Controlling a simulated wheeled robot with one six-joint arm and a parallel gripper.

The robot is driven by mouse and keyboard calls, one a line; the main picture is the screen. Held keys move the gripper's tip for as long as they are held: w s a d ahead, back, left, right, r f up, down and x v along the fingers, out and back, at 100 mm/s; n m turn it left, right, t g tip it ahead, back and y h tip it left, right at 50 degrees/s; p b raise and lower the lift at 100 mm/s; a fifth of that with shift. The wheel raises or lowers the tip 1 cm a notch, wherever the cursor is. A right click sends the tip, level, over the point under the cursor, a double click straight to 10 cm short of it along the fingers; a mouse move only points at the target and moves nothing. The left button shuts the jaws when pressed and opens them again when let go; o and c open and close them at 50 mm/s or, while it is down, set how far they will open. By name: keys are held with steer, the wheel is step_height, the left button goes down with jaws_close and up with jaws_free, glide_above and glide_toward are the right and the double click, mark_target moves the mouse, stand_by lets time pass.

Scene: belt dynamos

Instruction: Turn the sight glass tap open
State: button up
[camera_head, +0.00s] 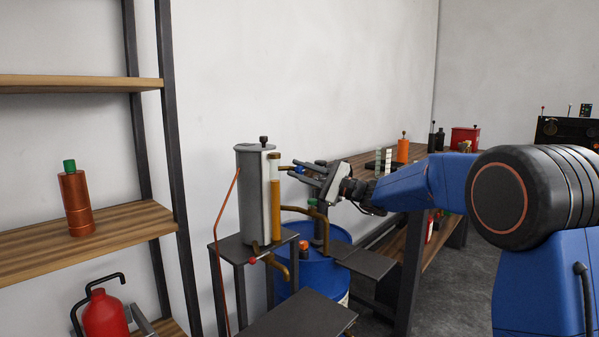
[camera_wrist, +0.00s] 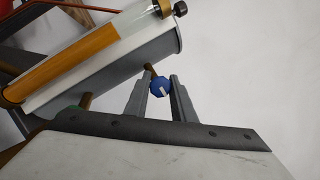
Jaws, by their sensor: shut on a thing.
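The sight glass (camera_head: 275,205) is an upright tube on the side of a grey tank (camera_head: 250,190), amber for most of its height with a clear part above. In the wrist view the sight glass (camera_wrist: 85,52) runs slantwise at upper left. A blue tap knob (camera_wrist: 160,85) with a white mark sits on a short brass stem at the tank's side. My gripper (camera_wrist: 161,88) has one finger on each side of this knob and is shut on it. In the head view my gripper (camera_head: 300,170) is right of the tank's upper part, and the fingers largely hide the knob.
A blue drum (camera_head: 318,275) stands behind small dark stands (camera_head: 305,315). Brass pipes (camera_head: 298,210) run close below my gripper. A workbench (camera_head: 365,165) with bottles stands behind my arm. A shelf rack (camera_head: 100,235) stands at left. The wall beside the tank is bare.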

steer(key=shift+f+m, duration=0.1)
steer(key=shift+m, duration=0.2)
steer(key=o, duration=1.1)
steer(key=shift+c, duration=0.2)
steer(key=shift+d, duration=0.1)
steer(key=v, duration=1.7)
steer(key=shift+d, duration=0.1)
